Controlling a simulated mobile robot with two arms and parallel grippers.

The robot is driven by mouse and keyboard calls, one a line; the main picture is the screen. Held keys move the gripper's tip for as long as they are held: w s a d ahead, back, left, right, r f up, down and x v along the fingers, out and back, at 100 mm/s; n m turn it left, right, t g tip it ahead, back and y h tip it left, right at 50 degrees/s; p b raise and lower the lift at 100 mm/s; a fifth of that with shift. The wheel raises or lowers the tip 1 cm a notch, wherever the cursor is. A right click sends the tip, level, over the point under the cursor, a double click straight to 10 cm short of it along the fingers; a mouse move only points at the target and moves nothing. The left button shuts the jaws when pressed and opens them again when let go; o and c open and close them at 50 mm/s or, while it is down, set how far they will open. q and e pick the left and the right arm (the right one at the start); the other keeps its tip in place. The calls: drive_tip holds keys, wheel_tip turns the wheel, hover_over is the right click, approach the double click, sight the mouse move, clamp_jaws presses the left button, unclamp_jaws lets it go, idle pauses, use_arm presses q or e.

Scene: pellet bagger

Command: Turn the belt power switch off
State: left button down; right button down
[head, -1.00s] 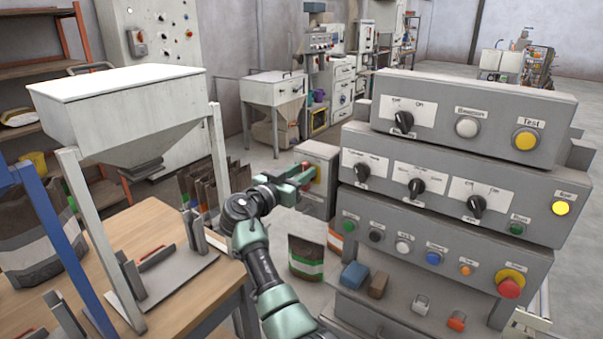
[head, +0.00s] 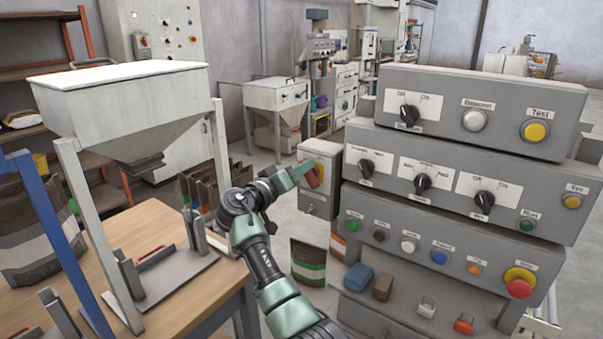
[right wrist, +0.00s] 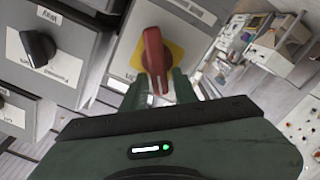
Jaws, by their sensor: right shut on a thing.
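A red rotary switch handle (head: 313,178) on a yellow plate sits on a small grey box (head: 318,203) left of the control console. In the right wrist view the red handle (right wrist: 153,55) points down between the fingers of my right gripper (right wrist: 155,86). In the head view my right gripper (head: 305,174) is at the handle and shut on it. Its fingers partly cover the handle in the head view. The writing beside the yellow plate is mostly hidden. My left gripper is not in view.
The grey console (head: 470,190) with black knobs, buttons and a red emergency stop (head: 519,288) stands close right of my arm. A hopper (head: 120,100) stands over a wooden table (head: 200,295) on the left. A striped bag (head: 308,262) stands on the floor between them.

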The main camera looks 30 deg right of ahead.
drive_tip(key=n+p, duration=0.1)
drive_tip(key=n, duration=0.2)
drive_tip(key=f+n+p, duration=0.1)
drive_tip(key=n, duration=0.3)
drive_tip(key=f+n+p, duration=0.1)
drive_tip(key=n, duration=0.2)
drive_tip(key=shift+w+a, duration=0.1)
drive_tip(key=shift+w, duration=0.25)
drive_tip(key=shift+f+n, duration=0.15)
drive_tip(key=shift+n, duration=0.25)
drive_tip(key=c, duration=1.3)
unclamp_jaws()
